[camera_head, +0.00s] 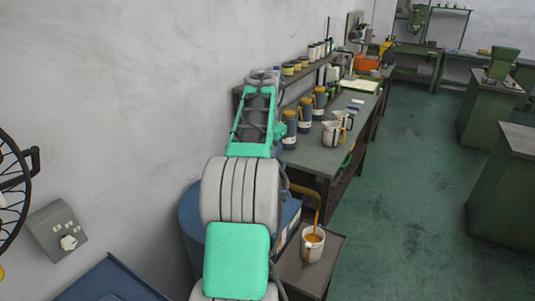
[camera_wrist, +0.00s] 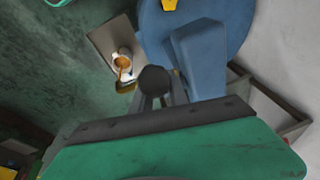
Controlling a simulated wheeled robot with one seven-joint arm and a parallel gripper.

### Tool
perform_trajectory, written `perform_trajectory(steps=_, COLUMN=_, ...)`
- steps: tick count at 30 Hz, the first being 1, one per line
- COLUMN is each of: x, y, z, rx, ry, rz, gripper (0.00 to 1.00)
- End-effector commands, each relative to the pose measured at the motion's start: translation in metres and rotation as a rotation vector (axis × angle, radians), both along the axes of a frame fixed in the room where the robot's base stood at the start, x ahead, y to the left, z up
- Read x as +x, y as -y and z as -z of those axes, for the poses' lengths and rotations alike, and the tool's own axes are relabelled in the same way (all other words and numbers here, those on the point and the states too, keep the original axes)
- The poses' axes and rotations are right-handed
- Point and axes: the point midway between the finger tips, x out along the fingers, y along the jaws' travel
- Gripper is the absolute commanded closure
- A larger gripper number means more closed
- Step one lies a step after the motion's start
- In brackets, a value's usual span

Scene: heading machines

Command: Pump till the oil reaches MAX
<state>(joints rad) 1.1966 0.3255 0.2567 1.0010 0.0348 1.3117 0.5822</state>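A white jug (camera_head: 313,243) with brown oil stands on a low side stand (camera_head: 330,262), under a curved orange spout (camera_head: 318,208). The jug also shows in the wrist view (camera_wrist: 122,62). Its MAX mark is too small to read. A blue drum (camera_head: 190,225) and a blue pump housing (camera_wrist: 200,55) stand beside it, largely behind my arm in the head view. In the wrist view a round black knob (camera_wrist: 153,80) sits at the grey fingertips of my gripper (camera_wrist: 160,92). It covers the tips, so I cannot tell whether they grip it. The head view does not show my fingers clearly.
A workbench (camera_head: 318,157) with bottles (camera_head: 305,115) and metal jugs (camera_head: 333,133) runs along the wall behind. A grey switch box (camera_head: 58,232) and a black handwheel (camera_head: 14,188) are at the left. The green floor (camera_head: 400,200) on the right is open, with machine cabinets (camera_head: 503,190) beyond.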

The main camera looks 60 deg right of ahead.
Motion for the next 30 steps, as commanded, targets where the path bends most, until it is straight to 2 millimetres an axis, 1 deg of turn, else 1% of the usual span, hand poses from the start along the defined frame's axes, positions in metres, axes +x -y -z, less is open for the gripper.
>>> perform_trajectory(steps=1, x=0.001, y=-0.001, z=0.000, rx=0.002, ry=-0.001, rz=-0.001, gripper=0.77)
perform_trajectory(steps=8, x=-0.002, y=0.001, z=0.000, rx=0.001, ry=0.000, rz=0.004, gripper=0.59)
perform_trajectory(steps=14, x=-0.002, y=0.001, z=0.000, rx=0.001, ry=0.000, rz=0.004, gripper=0.59)
perform_trajectory(steps=17, x=-0.002, y=0.000, z=-0.004, rx=-0.001, ry=0.001, rz=0.004, gripper=0.59)
perform_trajectory(steps=20, x=-0.002, y=-0.003, z=-0.019, rx=-0.004, ry=0.002, rz=0.004, gripper=0.59)
perform_trajectory(steps=27, x=-0.005, y=-0.015, z=-0.068, rx=-0.001, ry=0.000, rz=0.002, gripper=0.59)
perform_trajectory(steps=30, x=-0.007, y=-0.017, z=-0.075, rx=0.000, ry=0.000, rz=0.003, gripper=0.59)
